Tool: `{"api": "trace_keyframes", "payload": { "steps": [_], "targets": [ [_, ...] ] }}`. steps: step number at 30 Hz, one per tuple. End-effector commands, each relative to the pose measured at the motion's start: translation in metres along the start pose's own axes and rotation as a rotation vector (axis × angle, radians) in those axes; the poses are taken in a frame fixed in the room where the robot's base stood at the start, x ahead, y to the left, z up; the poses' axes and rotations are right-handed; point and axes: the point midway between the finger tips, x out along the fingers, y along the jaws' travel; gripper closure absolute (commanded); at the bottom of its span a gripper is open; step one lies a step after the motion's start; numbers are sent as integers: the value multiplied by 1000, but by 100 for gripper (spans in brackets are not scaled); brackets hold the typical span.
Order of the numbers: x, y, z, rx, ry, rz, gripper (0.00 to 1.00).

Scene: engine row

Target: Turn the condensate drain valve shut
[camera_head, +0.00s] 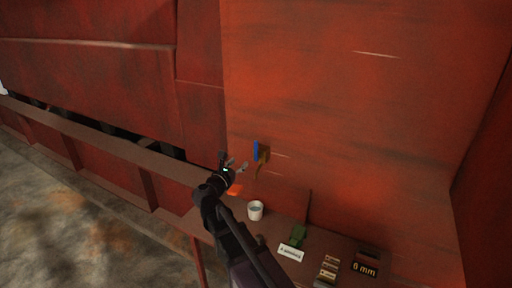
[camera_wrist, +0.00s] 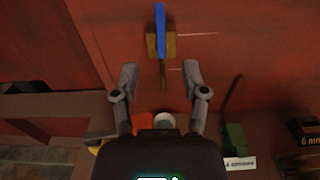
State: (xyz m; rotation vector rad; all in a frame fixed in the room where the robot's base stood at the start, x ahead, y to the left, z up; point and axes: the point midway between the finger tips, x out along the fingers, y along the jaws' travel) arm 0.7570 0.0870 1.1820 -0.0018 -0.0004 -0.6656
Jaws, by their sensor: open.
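The drain valve has a brass body (camera_head: 263,155) on the red wall, with a blue lever handle (camera_head: 256,149) standing upright on it. In the wrist view the blue handle (camera_wrist: 160,31) stands in front of the brass body (camera_wrist: 153,47), and a thin spout (camera_wrist: 163,76) points down below it. My gripper (camera_head: 235,163) is open and empty, to the left of the valve in the head view. In the wrist view its two fingers (camera_wrist: 160,68) are spread wide, below the handle and on either side of the spout. Nothing touches the valve.
A ledge below the valve bears a white cup (camera_head: 255,210), an orange item (camera_head: 234,190), a green object with a thin upright rod (camera_head: 299,234), a white label (camera_head: 291,253), several small brown blocks (camera_head: 329,268) and a black "6 mm" box (camera_head: 365,268). The wall around the valve is clear.

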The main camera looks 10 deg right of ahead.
Motion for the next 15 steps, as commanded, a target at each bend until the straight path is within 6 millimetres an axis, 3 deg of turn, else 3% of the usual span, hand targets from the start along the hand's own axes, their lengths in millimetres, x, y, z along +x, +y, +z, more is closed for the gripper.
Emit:
{"api": "trace_keyframes", "payload": {
  "steps": [8,15],
  "targets": [
    [24,1,0,1,1,-2,43],
    [60,1,0,1,1,-2,43]
  ]
}}
